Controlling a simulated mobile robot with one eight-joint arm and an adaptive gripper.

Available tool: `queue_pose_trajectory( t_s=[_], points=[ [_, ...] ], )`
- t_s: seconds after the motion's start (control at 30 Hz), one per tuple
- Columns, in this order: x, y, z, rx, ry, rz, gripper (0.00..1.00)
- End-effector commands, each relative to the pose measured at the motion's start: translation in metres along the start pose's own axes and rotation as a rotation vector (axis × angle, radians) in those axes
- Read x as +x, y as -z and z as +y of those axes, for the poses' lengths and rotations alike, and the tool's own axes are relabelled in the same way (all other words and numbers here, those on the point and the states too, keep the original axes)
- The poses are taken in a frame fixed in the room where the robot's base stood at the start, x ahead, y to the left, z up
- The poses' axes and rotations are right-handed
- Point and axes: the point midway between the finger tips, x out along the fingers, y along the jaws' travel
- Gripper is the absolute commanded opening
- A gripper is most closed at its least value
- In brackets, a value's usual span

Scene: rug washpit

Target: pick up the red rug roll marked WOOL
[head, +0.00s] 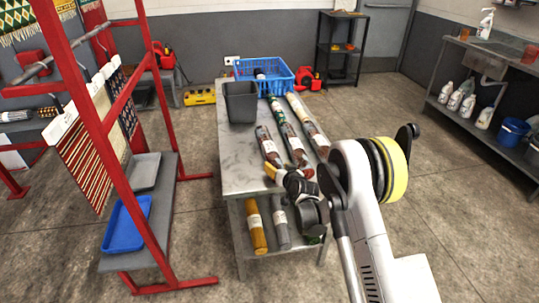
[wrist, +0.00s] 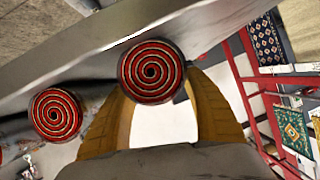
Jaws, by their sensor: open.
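Several rug rolls with pale labels lie on the metal table (head: 238,165). Near its front edge are a dark-red roll (head: 268,146) and a redder roll (head: 294,146); the label words are too small to read, so I cannot tell which is marked WOOL. My gripper (head: 278,171) is at the table's front edge, by the near ends of these rolls. In the wrist view my open yellow fingers (wrist: 156,88) stand to either side of one red spiral roll end (wrist: 150,72). Contact cannot be told. A second red spiral end (wrist: 57,115) is to the left.
A grey bin (head: 240,103) and a blue crate (head: 264,74) stand at the table's back. An orange roll (head: 256,228) and a grey roll (head: 280,226) lie on the lower shelf. A red rack (head: 112,170) stands left; floor is clear between.

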Motion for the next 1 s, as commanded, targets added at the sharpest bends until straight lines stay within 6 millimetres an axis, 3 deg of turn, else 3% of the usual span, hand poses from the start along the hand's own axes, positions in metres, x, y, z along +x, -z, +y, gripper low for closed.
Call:
queue_pose_trajectory(
  t_s=[0.3, 0.6, 0.63, 0.77, 1.0],
  points=[
    [0.045, 0.0, 0.002, -0.001, 0.0, 0.0, 0.56],
    [0.051, 0.003, 0.002, -0.001, 0.0, 0.0, 0.56],
    [0.051, 0.003, 0.002, -0.001, 0.0, 0.0, 0.52],
    [0.051, 0.003, 0.002, -0.001, 0.0, 0.0, 0.12],
    [0.051, 0.004, 0.002, 0.0, 0.0, 0.001, 0.08]
  ],
)
